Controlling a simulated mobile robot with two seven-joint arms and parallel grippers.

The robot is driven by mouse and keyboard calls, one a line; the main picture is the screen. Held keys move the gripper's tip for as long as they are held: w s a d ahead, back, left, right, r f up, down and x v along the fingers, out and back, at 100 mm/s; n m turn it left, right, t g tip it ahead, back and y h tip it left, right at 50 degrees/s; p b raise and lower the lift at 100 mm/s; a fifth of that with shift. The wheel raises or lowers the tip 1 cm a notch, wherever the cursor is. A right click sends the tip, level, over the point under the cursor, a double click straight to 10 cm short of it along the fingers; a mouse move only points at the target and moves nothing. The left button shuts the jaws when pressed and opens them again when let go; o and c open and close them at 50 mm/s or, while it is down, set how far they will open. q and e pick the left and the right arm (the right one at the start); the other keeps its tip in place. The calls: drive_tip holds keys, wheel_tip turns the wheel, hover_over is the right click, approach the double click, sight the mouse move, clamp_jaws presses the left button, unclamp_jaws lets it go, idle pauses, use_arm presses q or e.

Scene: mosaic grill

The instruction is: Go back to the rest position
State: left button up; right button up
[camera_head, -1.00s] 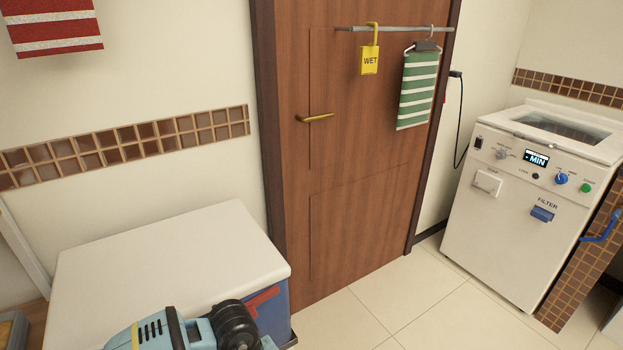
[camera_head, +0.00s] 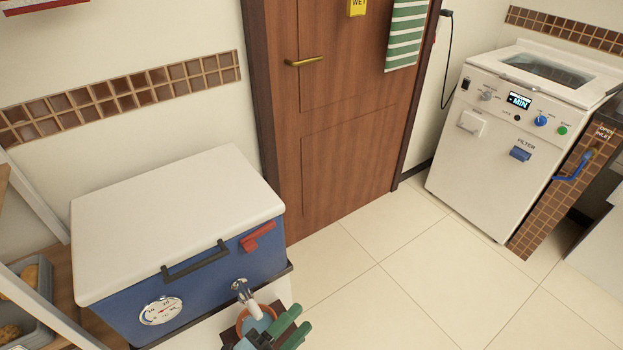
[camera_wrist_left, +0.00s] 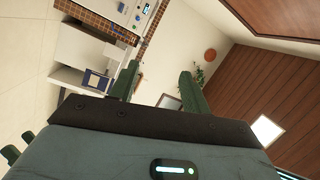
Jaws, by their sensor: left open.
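My left gripper (camera_head: 280,338) shows at the bottom edge of the head view, in front of the blue box with the white lid. Its dark green fingers are partly cut off by the frame. In the left wrist view the gripper (camera_wrist_left: 160,82) has its two fingers spread apart with nothing between them.
The blue box (camera_head: 210,290) has a white lid (camera_head: 175,215), a gauge (camera_head: 161,311) and a tap (camera_head: 243,291). An orange-rimmed cup (camera_head: 242,322) is beside my gripper. A wooden door (camera_head: 350,150) and white machine (camera_head: 490,165) stand behind. The tiled floor (camera_head: 400,290) is clear.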

use_arm(q)
drive_tip(key=s+a+f+n+g+y+p, duration=0.1)
drive_tip(key=s+a+f+n+g+y, duration=0.1)
drive_tip(key=s+a+f+n+y, duration=0.3)
drive_tip(key=s+a+f+n+g+y+p, duration=0.1)
drive_tip(key=s+a+f+n+g+y, duration=0.2)
drive_tip(key=s+a+f+n, duration=0.6)
drive_tip(key=s+a+n+y, duration=0.2)
drive_tip(key=s+a+n, duration=0.1)
drive_tip(key=n, duration=0.4)
drive_tip(key=shift+s+y, duration=0.3)
drive_tip(key=shift+s, duration=0.25)
use_arm(e)
drive_tip(key=r, duration=0.1)
drive_tip(key=w+r, duration=0.1)
drive_tip(key=shift+w+d+r+t, duration=0.15)
drive_tip(key=shift+r+t, duration=0.15)
drive_tip(key=shift+r, duration=0.1)
